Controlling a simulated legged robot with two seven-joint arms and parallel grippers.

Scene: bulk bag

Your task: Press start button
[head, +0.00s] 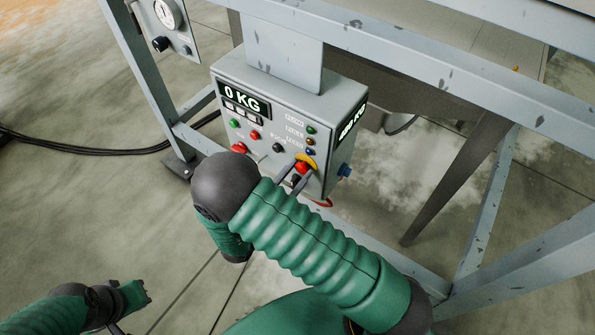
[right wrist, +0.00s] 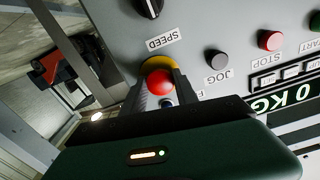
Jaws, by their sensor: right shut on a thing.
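The grey control box (head: 262,110) hangs under the frame, with a lit display reading 0 KG (head: 243,99). The green start button (head: 234,124) is at the left of its front face; in the right wrist view it is at the upper right edge (right wrist: 315,20), its START label partly cut off. My right gripper (head: 297,178) is at the right side of the panel, shut on the red mushroom button (right wrist: 160,82) with a yellow collar, well away from the start button. My left gripper (head: 138,292) is low at the left, away from the box; its jaws are unclear.
A red button (right wrist: 270,40) and a grey JOG button (right wrist: 217,60) lie between the mushroom button and the start button. The black SPEED knob (right wrist: 149,6) is nearby. Grey frame legs (head: 150,80) flank the box. Black cables (head: 100,149) lie on the floor.

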